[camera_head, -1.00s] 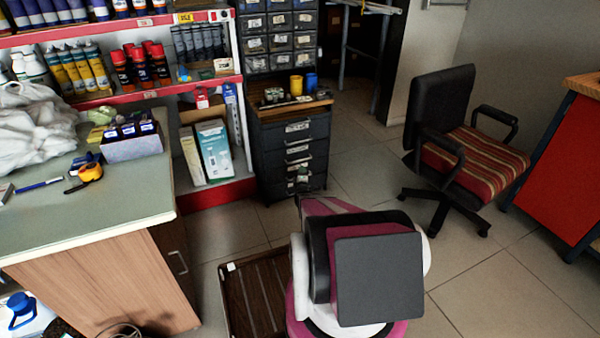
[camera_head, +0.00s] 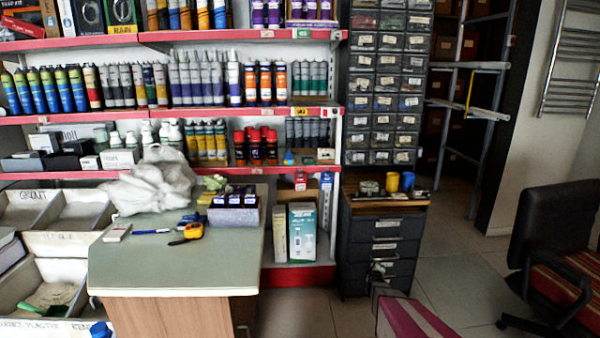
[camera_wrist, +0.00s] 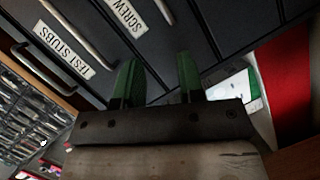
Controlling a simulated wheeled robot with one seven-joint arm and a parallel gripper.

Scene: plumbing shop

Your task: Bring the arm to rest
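My gripper (camera_wrist: 158,82) shows in the wrist view with two green fingers standing apart and nothing between them. It faces the dark drawer cabinet, whose labelled drawer fronts lie beyond the fingertips; I cannot tell the exact gap. In the head view, part of my magenta arm shows at the bottom edge. A small dark shape at its far end, in front of the drawer cabinet (camera_head: 352,262), seems to be my gripper (camera_head: 378,271), too small to read there. The rest of my arm is out of view.
A green-topped counter (camera_head: 150,266) with a white bag (camera_head: 150,182) and a tape measure (camera_head: 188,234) stands left. Stocked red-edged shelves (camera_head: 240,113) fill the back. An office chair (camera_head: 555,240) stands right. Tiled floor (camera_head: 455,282) is open between cabinet and chair.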

